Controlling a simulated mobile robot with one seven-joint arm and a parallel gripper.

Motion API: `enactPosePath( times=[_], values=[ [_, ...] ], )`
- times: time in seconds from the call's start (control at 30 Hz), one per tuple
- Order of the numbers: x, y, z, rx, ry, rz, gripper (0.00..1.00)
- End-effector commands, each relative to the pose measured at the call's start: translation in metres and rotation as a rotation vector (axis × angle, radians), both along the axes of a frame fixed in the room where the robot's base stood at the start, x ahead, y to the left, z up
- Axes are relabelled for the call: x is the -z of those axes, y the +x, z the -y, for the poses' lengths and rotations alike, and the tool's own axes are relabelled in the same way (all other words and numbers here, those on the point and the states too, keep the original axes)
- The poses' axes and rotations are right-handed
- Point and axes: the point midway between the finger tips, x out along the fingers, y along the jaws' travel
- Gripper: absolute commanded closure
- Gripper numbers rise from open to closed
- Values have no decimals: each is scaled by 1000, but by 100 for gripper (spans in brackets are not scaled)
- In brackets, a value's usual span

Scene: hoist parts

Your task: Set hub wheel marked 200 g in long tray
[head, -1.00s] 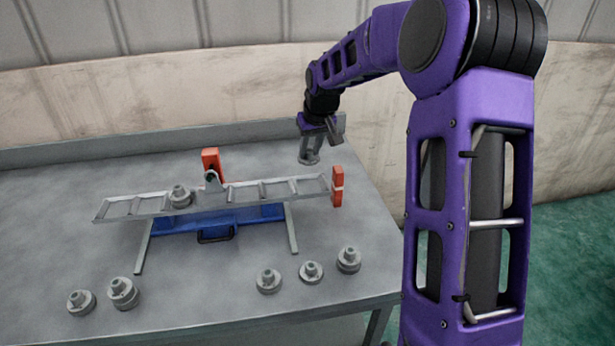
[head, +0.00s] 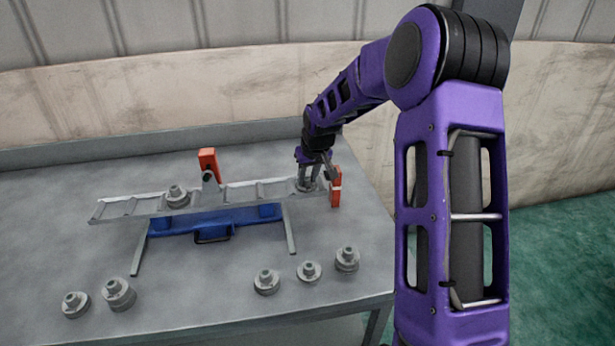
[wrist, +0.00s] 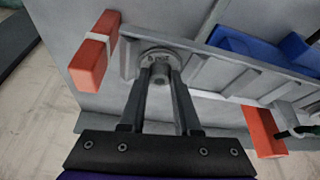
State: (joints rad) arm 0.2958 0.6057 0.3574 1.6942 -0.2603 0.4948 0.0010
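The long tray (head: 240,193) is a grey ladder-like beam with compartments, lying across a blue base (head: 225,221). A grey hub wheel (wrist: 160,62) is between my fingertips at the tray's end beside an orange block; the same wheel (head: 307,187) shows low at the tray's right end in the head view. My gripper (wrist: 161,72) is shut on its hub. The wheel sits in or just above the end compartment; I cannot tell whether it bears on the floor. Its marking is not legible. Another hub wheel (head: 176,196) sits in the tray left of the middle.
Several loose hub wheels stand along the table's front, such as one at left (head: 118,293) and one at right (head: 346,259). Orange blocks stand at the tray's right end (head: 336,187) and behind its middle (head: 207,161). The grey table (head: 60,240) is clear at left.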

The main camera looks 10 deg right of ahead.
Motion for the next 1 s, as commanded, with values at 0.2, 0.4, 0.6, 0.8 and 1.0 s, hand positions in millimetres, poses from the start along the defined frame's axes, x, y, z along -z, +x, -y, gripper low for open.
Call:
enactPosePath(
  times=[0.2, 0.4, 0.6, 0.8, 1.0],
  values=[
    [0, 0, 0, 0, 0, -1, 39],
    [0, 0, 0, 0, 0, -1, 39],
    [-13, -3, 1, -1, -1, 1, 39],
    [-52, -18, 4, 1, -2, 4, 39],
    [-89, -34, 6, 0, -2, 2, 39]
  ],
)
